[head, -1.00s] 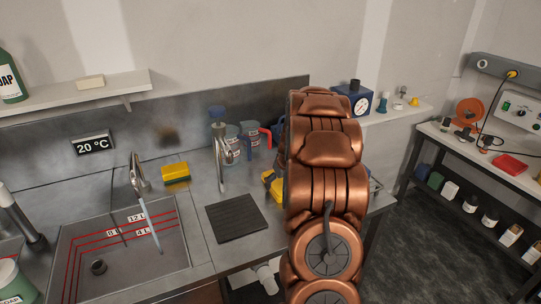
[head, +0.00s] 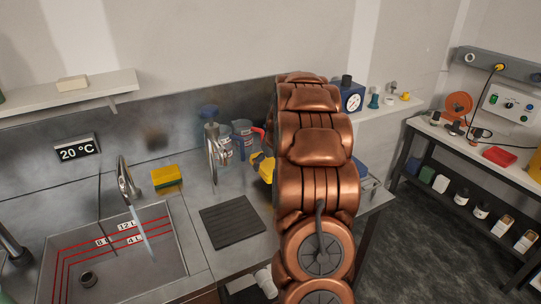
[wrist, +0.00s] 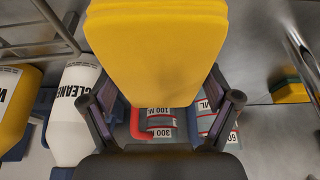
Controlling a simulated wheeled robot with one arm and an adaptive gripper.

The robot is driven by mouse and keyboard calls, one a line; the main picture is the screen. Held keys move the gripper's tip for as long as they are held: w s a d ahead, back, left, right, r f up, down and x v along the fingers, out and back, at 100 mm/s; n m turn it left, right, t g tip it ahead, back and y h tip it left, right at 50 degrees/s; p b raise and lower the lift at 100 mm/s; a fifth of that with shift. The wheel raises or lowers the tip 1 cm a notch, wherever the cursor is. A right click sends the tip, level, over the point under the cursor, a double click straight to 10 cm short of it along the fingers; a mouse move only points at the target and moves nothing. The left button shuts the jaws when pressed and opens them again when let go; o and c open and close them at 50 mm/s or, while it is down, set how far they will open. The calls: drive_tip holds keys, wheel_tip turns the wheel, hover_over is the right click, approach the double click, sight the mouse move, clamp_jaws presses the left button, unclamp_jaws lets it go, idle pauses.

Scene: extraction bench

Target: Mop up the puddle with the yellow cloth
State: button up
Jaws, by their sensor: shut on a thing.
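My gripper (wrist: 160,92) is shut on the yellow cloth (wrist: 155,45), which fills the upper middle of the wrist view as a flat, rounded slab between the two fingers. In the head view my copper arm hides the gripper. A yellow patch (head: 263,166) shows at the arm's left edge; I cannot tell whether it is the cloth or something behind it. I cannot make out the puddle in either view. The part of the bench behind my arm is hidden.
Jugs (head: 243,132) with a red handle stand at the back, near a tap (head: 212,150). A yellow-green sponge (head: 167,178) lies by the sink (head: 120,262). A dark ribbed mat (head: 232,222) lies on the bench. A white cleaner bottle (wrist: 75,110) and yellow bottle (wrist: 14,105) show in the wrist view.

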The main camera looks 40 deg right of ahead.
drive_tip(key=shift+r, duration=1.65)
